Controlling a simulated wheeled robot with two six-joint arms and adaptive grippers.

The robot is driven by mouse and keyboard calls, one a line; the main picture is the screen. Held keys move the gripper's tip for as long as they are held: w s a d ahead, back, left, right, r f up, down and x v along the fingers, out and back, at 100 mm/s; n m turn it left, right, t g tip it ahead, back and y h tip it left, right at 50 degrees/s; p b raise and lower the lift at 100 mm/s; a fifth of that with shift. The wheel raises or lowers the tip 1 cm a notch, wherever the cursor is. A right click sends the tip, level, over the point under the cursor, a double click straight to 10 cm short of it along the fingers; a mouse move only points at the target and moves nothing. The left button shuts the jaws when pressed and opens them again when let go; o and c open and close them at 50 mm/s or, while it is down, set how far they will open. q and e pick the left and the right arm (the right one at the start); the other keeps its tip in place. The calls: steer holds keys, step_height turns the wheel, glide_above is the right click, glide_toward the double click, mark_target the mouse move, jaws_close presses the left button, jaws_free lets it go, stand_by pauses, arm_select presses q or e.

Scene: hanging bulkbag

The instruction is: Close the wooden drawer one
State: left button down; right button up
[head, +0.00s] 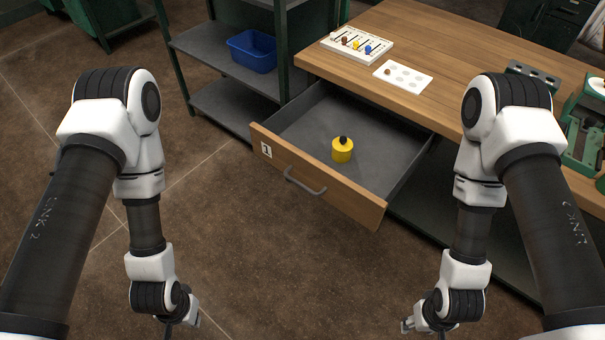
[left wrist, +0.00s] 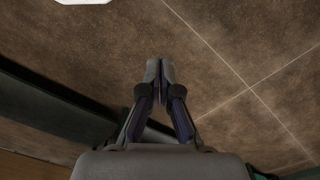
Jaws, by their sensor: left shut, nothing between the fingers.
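The wooden drawer one (head: 330,186) is pulled out from under the workbench. Its light wood front carries a white label "1" (head: 266,150) and a grey bar handle (head: 305,181). Inside the grey drawer stands a yellow cylinder with a black knob on top (head: 342,151). My left gripper shows in the left wrist view (left wrist: 161,75), shut and empty above the brown floor. In the head view my left wrist is low at the left, apart from the drawer.
The wooden workbench top (head: 445,45) carries a white tray with coloured pieces (head: 357,46), a white holed plate (head: 402,77) and a green machine (head: 585,130). A shelf with a blue bin (head: 252,52) stands left of the bench. The floor before the drawer is clear.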

arm_select(q)
steer(key=w+d+m+t+h, duration=0.2)
steer(key=w+d+m+t, duration=0.1)
steer(key=w+m, duration=0.5)
steer(key=m+t+h+b, duration=1)
steer(key=m+b, duration=0.8)
steer(key=b, duration=0.7)
glide_toward(285, 159)
steer(key=shift+t+y, duration=0.5)
steer(key=shift+t, duration=0.1)
steer(key=x, duration=0.2)
steer(key=b+x, duration=0.1)
steer(key=x, duration=0.1)
steer(key=b+x, duration=0.1)
steer(key=x, duration=0.2)
steer(key=shift+s+d+f, duration=0.2)
steer(key=shift+d+f, duration=0.05)
steer(key=shift+d, duration=0.2)
steer(key=shift+w, duration=0.1)
